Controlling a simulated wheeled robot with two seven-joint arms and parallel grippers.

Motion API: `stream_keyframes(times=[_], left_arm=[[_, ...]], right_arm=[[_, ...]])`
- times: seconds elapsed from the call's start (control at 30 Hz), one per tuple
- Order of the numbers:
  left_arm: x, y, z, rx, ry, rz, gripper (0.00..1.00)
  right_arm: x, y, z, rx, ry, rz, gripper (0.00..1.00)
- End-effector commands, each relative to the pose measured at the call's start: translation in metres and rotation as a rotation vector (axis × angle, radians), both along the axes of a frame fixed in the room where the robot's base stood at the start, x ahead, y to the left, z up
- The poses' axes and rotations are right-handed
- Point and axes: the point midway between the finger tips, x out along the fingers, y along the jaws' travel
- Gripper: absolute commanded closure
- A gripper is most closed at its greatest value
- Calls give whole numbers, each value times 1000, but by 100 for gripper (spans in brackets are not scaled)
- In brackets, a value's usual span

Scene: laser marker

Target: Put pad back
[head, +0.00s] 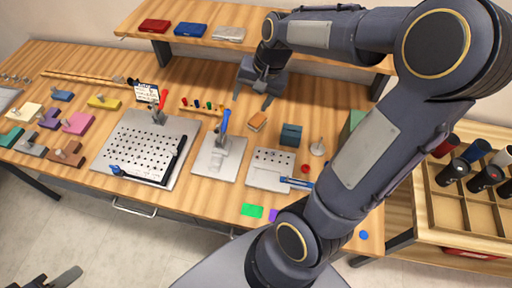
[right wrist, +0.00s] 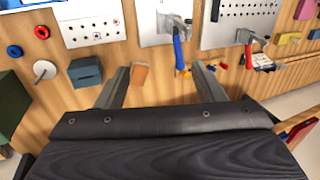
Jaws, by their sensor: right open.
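A small orange-brown block (head: 257,121), which looks like the pad, lies flat on the wooden workbench (head: 330,110). It also shows in the right wrist view (right wrist: 139,75), ahead of the fingers and nearer the left one. My right gripper (head: 257,97) is open and empty, just behind the block and apart from it. My left gripper (head: 55,279) shows only in part at the bottom left corner, away from the bench. Its jaw opening is unclear.
A blue-grey box (head: 291,135) stands right of the block, and a round metal stand (head: 318,147) beyond it. A rack with coloured pegs (head: 200,106) is to the left. A shelf (head: 222,42) overhangs the back.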

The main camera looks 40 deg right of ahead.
Motion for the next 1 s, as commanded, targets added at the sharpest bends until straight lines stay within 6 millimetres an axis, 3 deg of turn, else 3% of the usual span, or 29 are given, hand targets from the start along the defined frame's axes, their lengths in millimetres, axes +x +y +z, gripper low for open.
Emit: stream_keyframes(times=[0.03,0.17,0.3,0.4,0.57,1.0], left_arm=[[0,0,0,0,0,0,64],[0,0,0,0,0,0,64],[0,0,0,0,0,0,64],[0,0,0,0,0,0,64],[0,0,0,0,0,0,64],[0,0,0,0,0,0,64]], right_arm=[[-23,17,16,5,-68,79,38],[-77,57,35,-17,-216,291,38],[-124,88,34,-72,-337,474,38],[-144,101,29,-107,-391,557,38],[-156,109,23,-136,-423,615,38],[-156,110,23,-136,-423,616,38]])
